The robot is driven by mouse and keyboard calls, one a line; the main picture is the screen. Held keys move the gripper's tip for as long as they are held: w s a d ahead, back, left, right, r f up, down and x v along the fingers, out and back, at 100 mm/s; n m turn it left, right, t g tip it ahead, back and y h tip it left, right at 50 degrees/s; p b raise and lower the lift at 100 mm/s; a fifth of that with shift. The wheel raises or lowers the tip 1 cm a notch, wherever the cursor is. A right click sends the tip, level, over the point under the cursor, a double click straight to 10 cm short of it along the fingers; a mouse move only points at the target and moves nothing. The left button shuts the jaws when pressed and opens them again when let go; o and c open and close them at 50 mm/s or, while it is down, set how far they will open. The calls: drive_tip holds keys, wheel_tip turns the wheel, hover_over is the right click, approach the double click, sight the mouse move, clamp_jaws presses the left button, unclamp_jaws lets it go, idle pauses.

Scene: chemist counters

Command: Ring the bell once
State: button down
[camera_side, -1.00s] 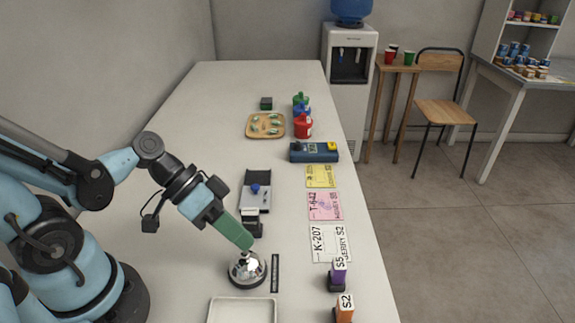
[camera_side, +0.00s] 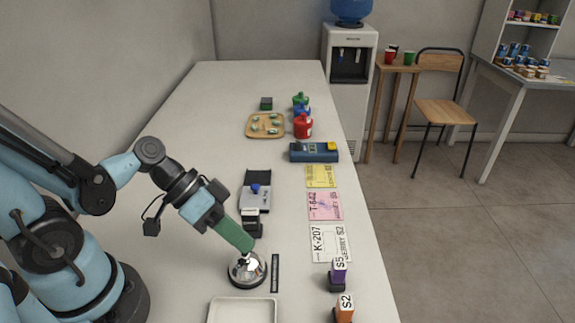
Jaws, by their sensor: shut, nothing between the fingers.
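The silver dome bell (camera_side: 247,271) stands on a dark base on the white counter, near the front. My gripper (camera_side: 248,251) has green fingers that are shut and empty. Its tips point down and right at the top of the bell. They are at or just above the bell's button, and I cannot tell whether they touch it. The fingertips partly hide the top of the bell.
A white tray (camera_side: 242,300) sits in front of the bell and a dark strip (camera_side: 275,273) lies right of it. A black stamp-like block (camera_side: 251,222) stands close behind. Purple (camera_side: 338,273) and orange (camera_side: 344,308) stamps stand at the right edge.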

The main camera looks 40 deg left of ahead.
drive_tip(key=shift+f, duration=0.45)
idle(0.5)
drive_tip(key=shift+r, duration=0.9)
wheel_tip(320, 180, up, 5)
idle(0.7)
idle(0.5)
drive_tip(key=w+a+r+n+t+y, duration=0.1)
drive_tip(key=w+a+n+t+y, duration=0.1)
drive_tip(key=w+a+y, duration=0.3)
drive_tip(key=a+n+y, duration=0.1)
drive_tip(key=a+y, duration=0.2)
drive_tip(key=a, duration=0.1)
drive_tip(key=shift+w+a+r+n+t, duration=0.2)
drive_tip(key=shift+w+n+t, duration=0.1)
drive_tip(key=shift+w+t, duration=0.1)
